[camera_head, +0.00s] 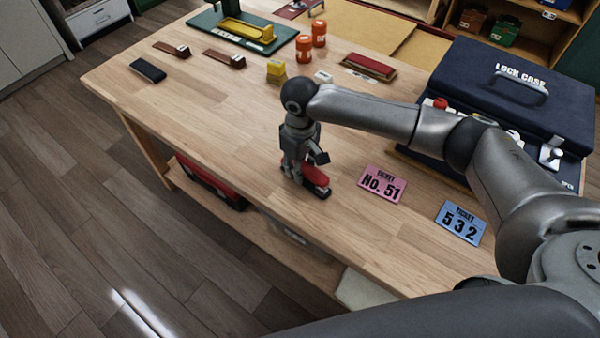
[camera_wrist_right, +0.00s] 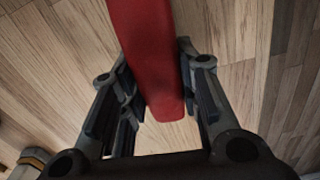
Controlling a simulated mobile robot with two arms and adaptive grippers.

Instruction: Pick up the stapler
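The red stapler (camera_head: 316,178) sits on the wooden table near its front edge, partly hidden by my right gripper. In the right wrist view the stapler (camera_wrist_right: 155,60) runs from the top edge down between the fingers. My right gripper (camera_head: 304,172) points down over it. In the wrist view the right gripper (camera_wrist_right: 162,105) has its fingers apart, one on each side of the stapler, with a small gap on the left side. I cannot tell if the right finger touches it. My left gripper is not in view.
A pink ticket (camera_head: 382,183) and a blue ticket (camera_head: 460,222) lie to the right. A dark blue lock case (camera_head: 515,85) stands behind them. Orange bottles (camera_head: 304,48), a yellow block (camera_head: 276,70) and a red-topped block (camera_head: 370,66) are farther back. The table's left front is clear.

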